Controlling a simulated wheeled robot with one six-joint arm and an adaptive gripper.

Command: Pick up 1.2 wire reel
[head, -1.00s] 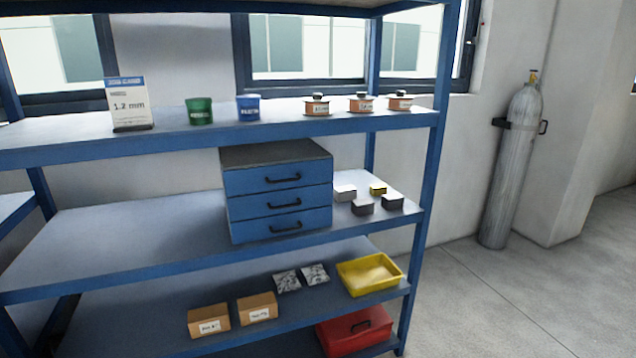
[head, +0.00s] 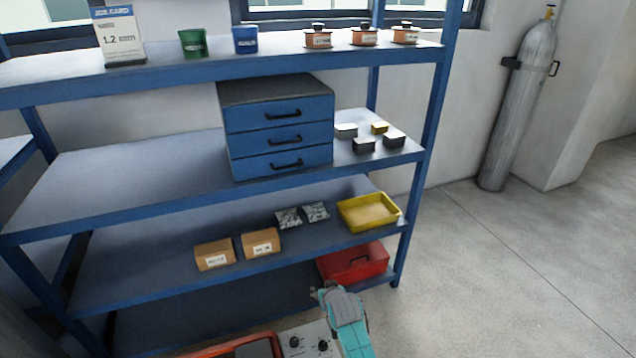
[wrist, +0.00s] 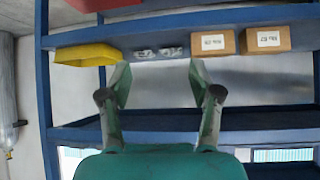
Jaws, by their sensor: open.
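Three copper-coloured reels with dark tops, a left one (head: 318,39), a middle one (head: 364,37) and a right one (head: 404,34), stand in a row on the upper shelf in the head view. Their labels are too small to read. A white job card (head: 119,38) on the same shelf reads 1.2. My gripper (wrist: 158,78) is open and empty in the wrist view, in front of the lower shelves and well below the reels. No reel shows in the wrist view, which looks upside down.
Green (head: 193,43) and blue (head: 245,40) tubs stand left of the reels. A blue drawer unit (head: 279,130) and small blocks fill the middle shelf's right part. Below are cartons (head: 215,255), packets, a yellow tray (head: 369,213) and a red case (head: 353,262). A gas cylinder (head: 517,105) stands right.

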